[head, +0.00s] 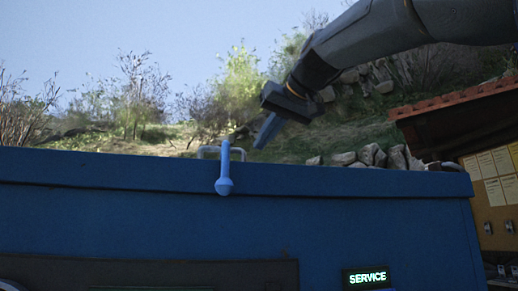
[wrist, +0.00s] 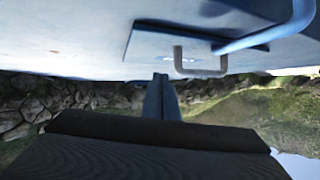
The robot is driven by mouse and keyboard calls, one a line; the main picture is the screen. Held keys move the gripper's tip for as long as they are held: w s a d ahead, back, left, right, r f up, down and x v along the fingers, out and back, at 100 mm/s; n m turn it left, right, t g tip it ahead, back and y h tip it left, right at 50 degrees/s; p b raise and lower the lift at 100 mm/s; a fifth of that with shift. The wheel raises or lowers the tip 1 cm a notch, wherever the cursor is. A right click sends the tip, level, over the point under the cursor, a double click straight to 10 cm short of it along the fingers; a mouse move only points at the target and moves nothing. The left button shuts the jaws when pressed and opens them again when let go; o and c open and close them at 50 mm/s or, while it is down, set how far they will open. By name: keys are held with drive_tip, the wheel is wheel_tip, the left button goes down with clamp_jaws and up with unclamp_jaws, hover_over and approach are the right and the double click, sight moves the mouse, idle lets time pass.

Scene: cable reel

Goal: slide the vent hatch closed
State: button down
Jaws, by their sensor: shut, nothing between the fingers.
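I cannot tell how far open the hatch is. My gripper (head: 264,138) is shut and empty, above the cabinet top and to the right of the handle in the head view. In the wrist view its blue fingers (wrist: 161,82) are close to the grey handle, apparently apart from it.
A blue lever with a rounded end (head: 224,180) hangs over the front edge of the blue cabinet (head: 120,215), close to the handle. A lit SERVICE sign (head: 367,278) is on the front. A tiled-roof board (head: 490,180) stands at right. Air above the cabinet's left is free.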

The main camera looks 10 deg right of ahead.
drive_tip(key=s+r+b, duration=0.1)
drive_tip(key=s, duration=0.6)
drive_tip(key=shift+s+d+r+b, duration=0.15)
drive_tip(key=shift+s+b, duration=0.15)
idle(0.3)
